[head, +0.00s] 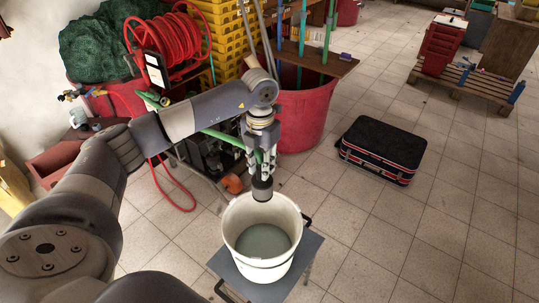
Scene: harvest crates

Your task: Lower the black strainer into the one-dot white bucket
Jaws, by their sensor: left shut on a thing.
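My left gripper (262,167) points down over the bucket's far rim and is shut on the black strainer (262,191). The strainer is a small dark cylinder hanging below the fingers. In the picture its lower end overlaps the far rim and opening of the white bucket (276,271). I cannot tell from this view exactly how high it is or whether it touches the bucket. The bucket stands upright and open, with grey-green contents showing at its bottom. No dot mark is visible on the side I see. My right gripper is out of view.
The bucket stands on a small grey stand (304,250). A large red tub (310,115) is behind it, and a red hose reel (165,42) is back left. A black case (381,150) lies on the tiles at right. The floor at lower right is clear.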

